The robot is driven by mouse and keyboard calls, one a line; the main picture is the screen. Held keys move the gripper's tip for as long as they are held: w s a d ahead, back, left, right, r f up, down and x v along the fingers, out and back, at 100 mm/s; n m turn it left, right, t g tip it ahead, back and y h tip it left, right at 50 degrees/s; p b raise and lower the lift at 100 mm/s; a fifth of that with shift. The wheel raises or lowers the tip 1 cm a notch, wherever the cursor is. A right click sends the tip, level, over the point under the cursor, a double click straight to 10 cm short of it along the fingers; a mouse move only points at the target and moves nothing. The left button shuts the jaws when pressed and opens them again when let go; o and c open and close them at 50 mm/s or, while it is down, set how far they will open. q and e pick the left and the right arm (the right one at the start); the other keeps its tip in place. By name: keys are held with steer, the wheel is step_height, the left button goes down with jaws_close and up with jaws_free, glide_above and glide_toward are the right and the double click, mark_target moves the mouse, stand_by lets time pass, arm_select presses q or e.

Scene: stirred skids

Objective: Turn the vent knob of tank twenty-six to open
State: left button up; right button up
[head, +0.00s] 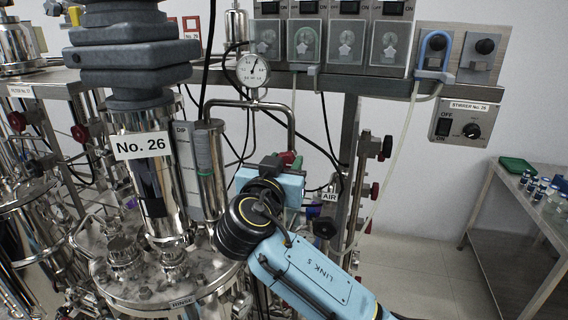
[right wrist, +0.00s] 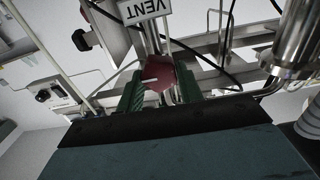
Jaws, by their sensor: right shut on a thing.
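Tank twenty-six (head: 142,145) stands at the left in the head view, with a "No. 26" label on its steel column. My right gripper (head: 284,163) is beside it at the pipework to its right. In the right wrist view a dark red vent knob (right wrist: 158,74) with a white pointer line sits between the green fingers of my right gripper (right wrist: 159,89), which is shut on it. A "VENT" sign (right wrist: 147,10) shows upside down behind it. In the head view a little red of the knob (head: 288,157) shows past my gripper. My left gripper is not in view.
A round gauge (head: 253,70) and a bent steel pipe stand just above my right gripper. An "AIR" tag (head: 329,196) and a steel post with red knobs are to its right. Floor at the right is clear before a side table.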

steer(key=shift+c, duration=0.2)
steer(key=shift+f+n+b, duration=0.1)
steer(key=shift+n+b, duration=0.5)
steer(key=shift+n, duration=0.5)
steer(key=n, duration=1.3)
steer(key=n+p, duration=0.1)
steer(key=n, duration=0.5)
steer(key=shift+a+f+n, duration=0.2)
steer(key=shift+a+n, duration=0.05)
steer(key=shift+n, duration=0.15)
steer(key=o, duration=1)
